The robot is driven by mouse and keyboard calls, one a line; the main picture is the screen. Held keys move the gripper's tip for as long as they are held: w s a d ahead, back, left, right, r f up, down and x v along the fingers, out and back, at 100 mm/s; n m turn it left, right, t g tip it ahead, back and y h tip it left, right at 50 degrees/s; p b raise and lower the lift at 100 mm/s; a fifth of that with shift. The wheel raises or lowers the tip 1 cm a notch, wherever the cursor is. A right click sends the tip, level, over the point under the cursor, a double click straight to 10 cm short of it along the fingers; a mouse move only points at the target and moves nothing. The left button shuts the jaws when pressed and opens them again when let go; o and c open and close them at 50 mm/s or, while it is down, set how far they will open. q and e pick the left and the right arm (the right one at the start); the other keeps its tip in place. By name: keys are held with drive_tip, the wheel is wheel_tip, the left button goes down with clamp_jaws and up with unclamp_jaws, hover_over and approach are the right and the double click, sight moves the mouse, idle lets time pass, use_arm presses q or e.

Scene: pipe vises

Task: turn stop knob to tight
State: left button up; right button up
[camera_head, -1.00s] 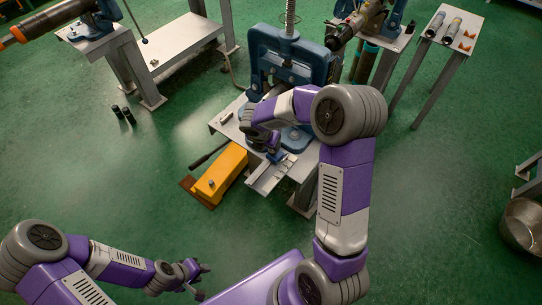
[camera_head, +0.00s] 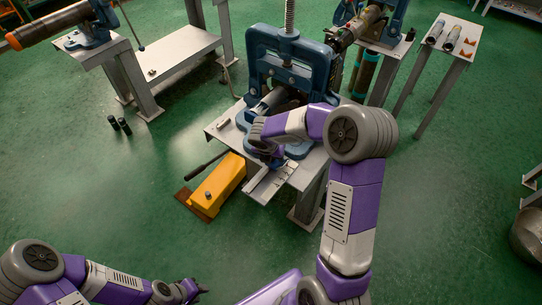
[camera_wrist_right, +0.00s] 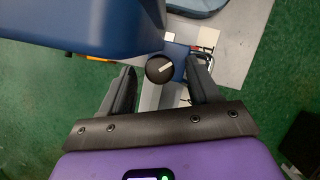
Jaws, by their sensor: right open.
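The stop knob (camera_wrist_right: 159,68) is a round black knob with a white pointer line in the right wrist view. The line slants toward the upper right. My right gripper (camera_wrist_right: 161,70) is open, with one dark finger on each side of the knob; I cannot tell whether either finger touches it. In the head view my right gripper (camera_head: 273,157) is small and partly hidden by its arm, at the front of the vise table, and the knob cannot be made out. My left gripper (camera_head: 193,291) hangs over the floor at the bottom, far from the table; its fingers are unclear.
A blue pipe vise (camera_head: 290,62) stands on the grey table (camera_head: 223,129). A blue body (camera_wrist_right: 85,28) fills the upper left of the right wrist view. A yellow box (camera_head: 220,181) is left of the table. Open green floor (camera_head: 90,190) lies to the left.

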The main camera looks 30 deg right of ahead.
drive_tip(key=shift+c, duration=0.2)
drive_tip(key=c, duration=1)
drive_tip(key=shift+m, duration=0.3)
drive_tip(key=shift+w+a+m+h, duration=0.15)
drive_tip(key=shift+m+h, duration=0.15)
drive_tip(key=shift+m, duration=0.6)
drive_tip(key=shift+w+m+g+h+p, duration=0.15)
drive_tip(key=shift+m+g+p, duration=0.3)
drive_tip(key=shift+m, duration=0.45)
drive_tip(key=shift+s+m+g+h+p, duration=0.15)
drive_tip(key=shift+m+g+p, duration=0.25)
drive_tip(key=shift+m, duration=0.5)
drive_tip(key=shift+w, duration=0.1)
drive_tip(key=o, duration=1)
